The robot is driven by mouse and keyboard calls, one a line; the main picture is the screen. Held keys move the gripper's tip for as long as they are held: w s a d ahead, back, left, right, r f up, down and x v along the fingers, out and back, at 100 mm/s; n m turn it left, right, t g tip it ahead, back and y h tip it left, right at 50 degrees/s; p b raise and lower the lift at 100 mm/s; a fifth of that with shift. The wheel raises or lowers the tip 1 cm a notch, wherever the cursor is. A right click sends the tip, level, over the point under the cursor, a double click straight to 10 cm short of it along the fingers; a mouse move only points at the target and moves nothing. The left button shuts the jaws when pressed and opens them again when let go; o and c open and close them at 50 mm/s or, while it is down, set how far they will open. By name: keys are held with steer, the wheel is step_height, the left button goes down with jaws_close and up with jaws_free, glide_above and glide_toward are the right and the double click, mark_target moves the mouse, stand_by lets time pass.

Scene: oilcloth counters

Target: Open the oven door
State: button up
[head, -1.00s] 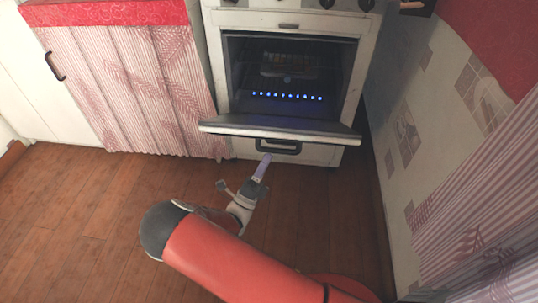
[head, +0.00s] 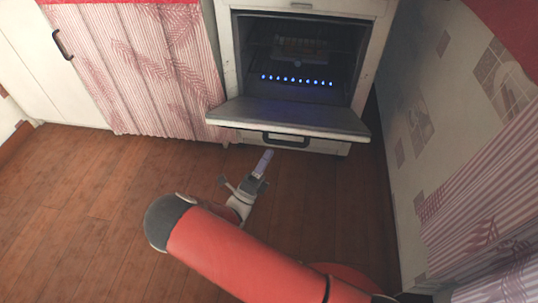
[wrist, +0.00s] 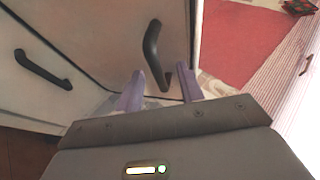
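The oven door (head: 290,118) is lowered, its dark inner face turned up and sloping gently down toward its front edge. The lit oven cavity (head: 300,62) is exposed behind it. My gripper (head: 265,156) is low over the floor in front of the door, apart from it in the head view. In the wrist view my gripper (wrist: 160,70) is open, its two purple fingers apart. A black handle (wrist: 152,50) shows just beyond and between the fingers; I cannot tell whether they touch it. A second black handle (wrist: 42,70) is at left.
A black handle (head: 287,141) shows at the oven's lower front. A curtained cupboard (head: 150,65) stands left of the oven, and a tiled wall (head: 425,110) is close on the right. The wooden floor (head: 120,190) at left is clear.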

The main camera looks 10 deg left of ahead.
steer(key=f, duration=0.1)
steer(key=s+a+f+b, duration=0.1)
steer(key=f+b, duration=0.1)
steer(key=f, duration=0.1)
steer(key=shift+s+a, duration=0.35)
steer(key=shift+a, duration=0.05)
steer(key=shift+r, duration=0.15)
steer(key=shift+c, duration=0.5)
